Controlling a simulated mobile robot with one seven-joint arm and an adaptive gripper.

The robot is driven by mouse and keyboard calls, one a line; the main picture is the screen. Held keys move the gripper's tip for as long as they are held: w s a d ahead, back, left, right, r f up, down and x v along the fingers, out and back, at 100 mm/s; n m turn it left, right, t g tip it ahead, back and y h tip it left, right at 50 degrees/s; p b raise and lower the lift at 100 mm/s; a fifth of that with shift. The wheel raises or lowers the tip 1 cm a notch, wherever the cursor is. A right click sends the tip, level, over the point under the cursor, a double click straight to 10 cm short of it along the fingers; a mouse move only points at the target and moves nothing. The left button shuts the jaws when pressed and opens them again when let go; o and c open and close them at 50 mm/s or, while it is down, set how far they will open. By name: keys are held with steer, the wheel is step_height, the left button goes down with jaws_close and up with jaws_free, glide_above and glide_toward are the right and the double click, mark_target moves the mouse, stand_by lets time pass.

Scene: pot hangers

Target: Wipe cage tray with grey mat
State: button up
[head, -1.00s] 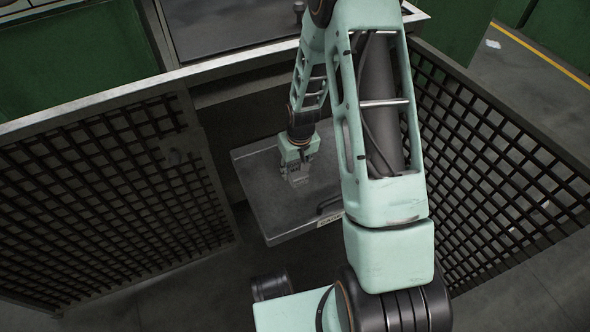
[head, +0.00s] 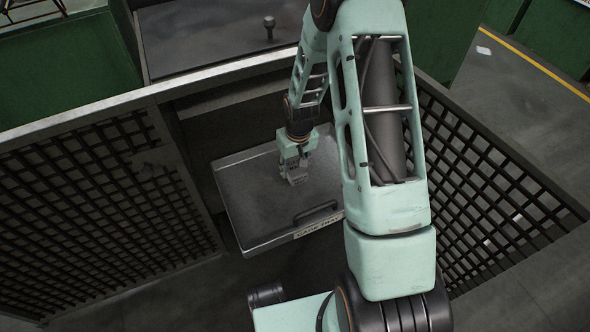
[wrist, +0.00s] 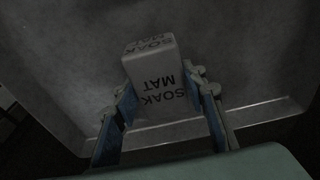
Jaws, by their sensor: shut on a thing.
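The cage tray (head: 250,199) is a shallow grey metal tray with a raised rim, a dark handle and a label on its front edge. It lies between the two mesh doors in the head view. My gripper (head: 295,172) is over the right part of the tray, pointing down. In the wrist view, my gripper (wrist: 163,120) is shut on a grey block-shaped mat (wrist: 150,75) printed "SOAK MAT". The tray surface (wrist: 75,60) lies beyond the mat. I cannot tell whether the mat touches the tray.
A mesh door (head: 95,205) stands open on the left and another mesh panel (head: 480,170) on the right. A metal frame bar (head: 215,72) crosses above the tray. A dark worktop with a knob (head: 269,24) is behind it.

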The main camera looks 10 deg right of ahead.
steer(key=shift+r+p, duration=1.5)
steer(key=shift+r, duration=1.05)
